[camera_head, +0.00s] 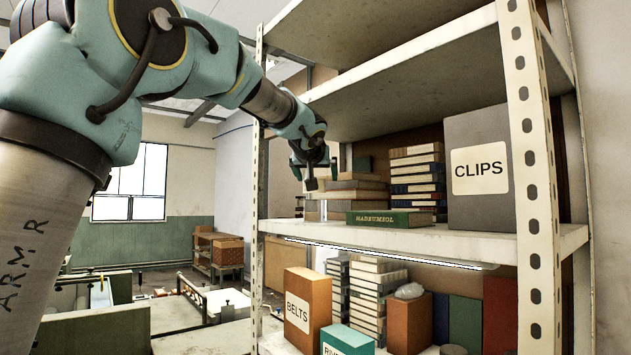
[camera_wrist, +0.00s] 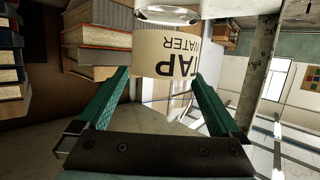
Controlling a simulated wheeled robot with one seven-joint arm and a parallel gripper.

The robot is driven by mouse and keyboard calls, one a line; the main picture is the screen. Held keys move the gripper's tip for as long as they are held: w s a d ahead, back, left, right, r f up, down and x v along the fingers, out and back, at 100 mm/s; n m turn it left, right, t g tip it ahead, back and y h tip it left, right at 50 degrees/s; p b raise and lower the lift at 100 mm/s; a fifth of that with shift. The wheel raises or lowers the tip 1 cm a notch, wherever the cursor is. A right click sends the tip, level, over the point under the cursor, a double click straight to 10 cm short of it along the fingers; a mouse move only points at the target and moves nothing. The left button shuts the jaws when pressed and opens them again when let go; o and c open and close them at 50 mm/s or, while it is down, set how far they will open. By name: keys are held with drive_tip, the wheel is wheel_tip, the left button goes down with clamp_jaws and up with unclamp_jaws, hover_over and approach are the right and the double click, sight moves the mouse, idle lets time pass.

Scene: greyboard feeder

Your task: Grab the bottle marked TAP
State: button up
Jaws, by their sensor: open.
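The bottle marked TAP WATER (camera_wrist: 172,70) shows in the wrist view, with a cream label and black letters that appear upside down. A clear, shiny rounded end (camera_wrist: 180,14) shows at the picture's top edge. My gripper (camera_wrist: 161,76) is open, with its two teal fingers spread on either side of the label's lower part. I cannot tell whether either finger touches the bottle. In the head view my gripper (camera_head: 313,180) is at the upper shelf's left end, and I cannot make out the bottle there.
Stacked books (camera_head: 352,190) lie close to the right of my gripper, with a green book (camera_head: 390,218) in front. A grey CLIPS box (camera_head: 480,168) stands farther right. The shelf board (camera_head: 440,238) has a perforated post (camera_head: 257,200) at left. A BELTS box (camera_head: 307,305) stands below.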

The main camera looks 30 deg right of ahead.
drive_tip(key=shift+w+d+f, duration=0.15)
drive_tip(key=shift+w+d, duration=0.2)
drive_tip(key=shift+w, duration=0.2)
drive_tip(key=shift+c, duration=0.4)
drive_tip(key=c, duration=1.3)
drive_tip(key=shift+c, duration=0.5)
